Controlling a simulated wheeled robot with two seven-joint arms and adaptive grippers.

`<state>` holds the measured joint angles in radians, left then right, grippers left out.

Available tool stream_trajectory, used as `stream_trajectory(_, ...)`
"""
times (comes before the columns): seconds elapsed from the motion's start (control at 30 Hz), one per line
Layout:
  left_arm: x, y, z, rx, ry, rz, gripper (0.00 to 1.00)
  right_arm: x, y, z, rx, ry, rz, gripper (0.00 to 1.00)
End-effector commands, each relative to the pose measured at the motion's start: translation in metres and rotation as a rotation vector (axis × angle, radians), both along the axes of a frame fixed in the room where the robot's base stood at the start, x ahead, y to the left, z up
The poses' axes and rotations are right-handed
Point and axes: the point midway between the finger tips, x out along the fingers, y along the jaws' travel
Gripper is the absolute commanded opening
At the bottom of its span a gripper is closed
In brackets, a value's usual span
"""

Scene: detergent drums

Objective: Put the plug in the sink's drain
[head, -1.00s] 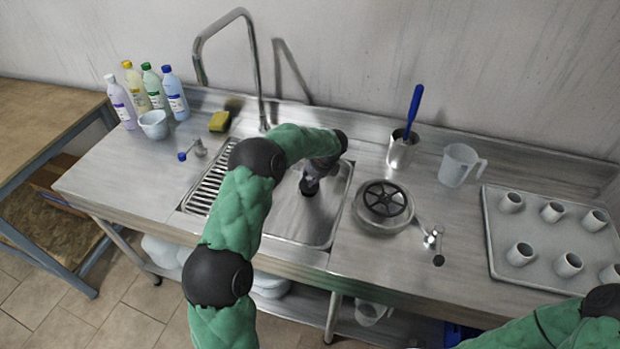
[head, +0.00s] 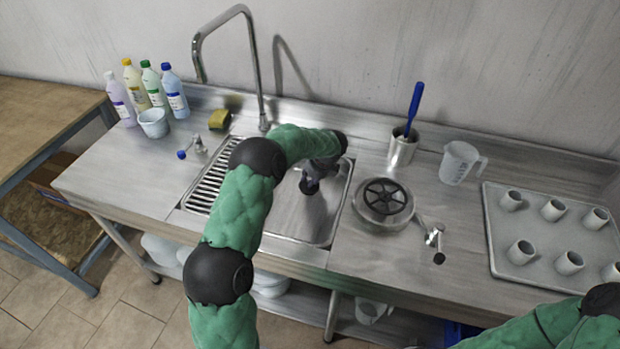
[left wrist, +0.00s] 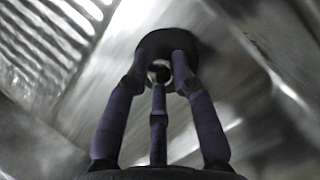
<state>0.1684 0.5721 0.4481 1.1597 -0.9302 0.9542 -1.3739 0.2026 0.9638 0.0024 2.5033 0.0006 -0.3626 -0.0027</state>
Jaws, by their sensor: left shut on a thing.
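The sink (head: 300,222) is a steel basin in the middle of the counter. My left gripper (head: 309,186) points down into it, and in the left wrist view its fingers (left wrist: 160,80) are shut on the plug (left wrist: 185,42). The plug is a dark round disc with a small knob on top, between the fingertips. In the head view the plug is a dark patch under the fingers. The drain cannot be made out, and I cannot tell whether the plug touches the sink floor. My right gripper is out of view; only part of the right arm shows at bottom right.
A slatted drainboard (head: 206,188) lies left of the basin and a tall tap (head: 255,70) stands behind it. A tray of cups (head: 545,270) is far right. Bottles (head: 175,95) stand at the back left.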

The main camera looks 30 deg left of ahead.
Motion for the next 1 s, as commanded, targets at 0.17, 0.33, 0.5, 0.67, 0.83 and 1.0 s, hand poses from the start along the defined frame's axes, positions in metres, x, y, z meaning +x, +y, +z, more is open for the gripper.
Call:
stream_trajectory(0.17,0.0001,0.0002,-0.0025,0.000,0.000,0.000,0.00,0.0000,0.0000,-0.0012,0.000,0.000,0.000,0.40)
stream_trajectory(0.33,0.0001,0.0001,-0.0046,0.000,0.000,0.000,0.00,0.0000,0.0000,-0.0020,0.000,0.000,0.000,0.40)
stream_trajectory(0.5,0.0002,0.0001,-0.0062,0.000,-0.001,0.000,0.30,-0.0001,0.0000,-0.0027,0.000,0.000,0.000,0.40)
stream_trajectory(0.67,0.0001,0.0001,-0.0061,0.000,0.000,0.000,0.52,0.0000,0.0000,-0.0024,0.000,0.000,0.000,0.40)
stream_trajectory(0.83,-0.0001,-0.0001,-0.0065,0.000,0.000,0.000,0.52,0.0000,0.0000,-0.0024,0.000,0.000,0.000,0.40)
stream_trajectory(1.0,-0.0002,-0.0022,-0.0009,0.000,0.000,0.000,0.52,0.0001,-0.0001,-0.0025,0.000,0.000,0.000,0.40)
